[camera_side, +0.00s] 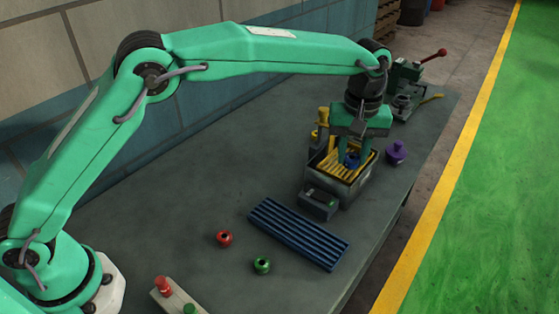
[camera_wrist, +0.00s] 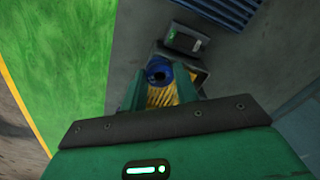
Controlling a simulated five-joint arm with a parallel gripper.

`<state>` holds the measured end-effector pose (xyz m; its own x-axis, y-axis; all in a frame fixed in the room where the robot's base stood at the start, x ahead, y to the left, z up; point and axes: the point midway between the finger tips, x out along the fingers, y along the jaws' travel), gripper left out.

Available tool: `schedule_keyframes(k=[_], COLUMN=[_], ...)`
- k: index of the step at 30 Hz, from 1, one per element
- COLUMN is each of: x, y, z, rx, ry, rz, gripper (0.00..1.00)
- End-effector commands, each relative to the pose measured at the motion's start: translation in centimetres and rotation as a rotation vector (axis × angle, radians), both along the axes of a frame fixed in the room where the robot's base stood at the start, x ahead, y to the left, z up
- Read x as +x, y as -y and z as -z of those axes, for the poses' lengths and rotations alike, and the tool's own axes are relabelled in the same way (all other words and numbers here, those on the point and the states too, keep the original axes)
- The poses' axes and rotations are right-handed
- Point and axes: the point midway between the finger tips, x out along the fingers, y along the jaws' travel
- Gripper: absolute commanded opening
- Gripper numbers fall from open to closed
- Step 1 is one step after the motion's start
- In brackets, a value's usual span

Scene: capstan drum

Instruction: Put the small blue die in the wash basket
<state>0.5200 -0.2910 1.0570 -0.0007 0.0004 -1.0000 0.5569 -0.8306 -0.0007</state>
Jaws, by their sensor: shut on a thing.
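The small blue die (camera_side: 351,160) is between the fingers of my gripper (camera_side: 354,157), which is shut on it. In the wrist view the die (camera_wrist: 159,72) shows as a round blue piece with a dark hole, between the two green fingers of my gripper (camera_wrist: 160,78). The wash basket (camera_side: 328,161) is yellow and sits in a grey box-shaped washer (camera_side: 348,197). The die is over the basket or within its opening; I cannot tell how high it is. Yellow basket slats (camera_wrist: 160,96) show below the die in the wrist view.
A purple piece (camera_side: 395,152) stands right of the washer. A blue ribbed mat (camera_side: 298,233) lies in front, with a red piece (camera_side: 224,238) and a green piece (camera_side: 262,265) nearby. A red-handled machine (camera_side: 408,77) stands behind. The table's left middle is clear.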

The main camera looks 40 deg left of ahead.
Motion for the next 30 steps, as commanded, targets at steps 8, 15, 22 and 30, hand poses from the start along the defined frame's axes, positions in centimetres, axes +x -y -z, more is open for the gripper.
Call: schedule_keyframes(k=[8, 15, 22, 30], x=[3.8, 6.1, 6.6, 6.5], y=[-2.8, -4.5, -4.8, -4.8], z=[2.8, 4.5, 4.8, 6.3], rx=[-0.001, -0.001, -0.001, 0.0], ry=[0.001, 0.001, 0.002, -0.001], rz=[-0.002, 0.0, 0.001, 0.001], gripper=[0.04, 0.04, 0.04, 0.04])
